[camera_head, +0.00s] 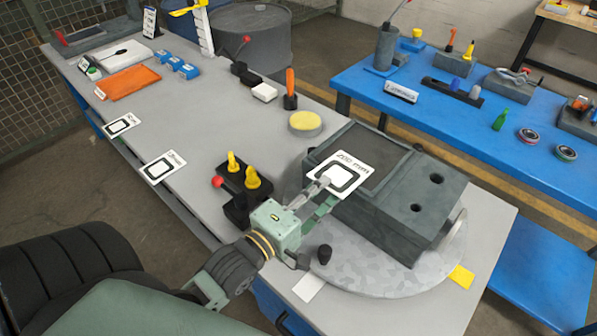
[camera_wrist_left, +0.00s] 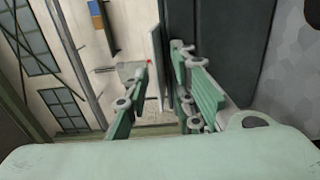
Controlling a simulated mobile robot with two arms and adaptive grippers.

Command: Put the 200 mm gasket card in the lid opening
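The 200 mm gasket card (camera_head: 358,165), white with a black square ring and its label at the top, is held by its near edge in my left gripper (camera_head: 328,191). The left gripper also shows in the left wrist view (camera_wrist_left: 160,68), its fingers on either side of the card's thin white edge (camera_wrist_left: 154,45). The recessed dark panel (camera_head: 372,158) on top of the housing looks like the lid opening, partly covered by the card. My right gripper is not in view.
The housing stands on a round grey plate (camera_head: 375,278). A black block with yellow knobs (camera_head: 238,207) is left of the gripper. Two other gasket cards (camera_head: 163,167) (camera_head: 122,125) lie on the table's left edge. A yellow round piece (camera_head: 305,121) lies behind the housing.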

